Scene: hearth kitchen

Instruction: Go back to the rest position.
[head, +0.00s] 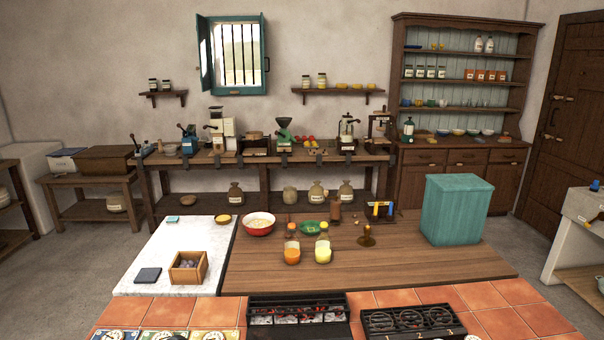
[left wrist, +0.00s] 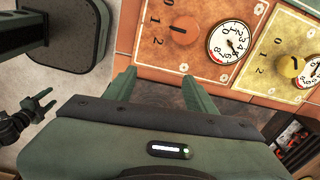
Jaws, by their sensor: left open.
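My left gripper (left wrist: 160,92) shows in the left wrist view. Its two green fingers stand apart with nothing between them. It is beside the tiled edge with the dial panels. A small dark gripper with green fingers, which looks like my right gripper (left wrist: 38,108), is at the far left of the left wrist view. It is too small to tell how its fingers stand. Neither gripper can be made out clearly in the head view.
Dial panels (left wrist: 180,30) and a firebox (left wrist: 290,145) lie close to my left gripper. The wooden counter (head: 400,265) holds bottles (head: 292,247), a red bowl (head: 258,225) and a teal box (head: 457,210). A wooden crate (head: 188,267) stands on the white slab.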

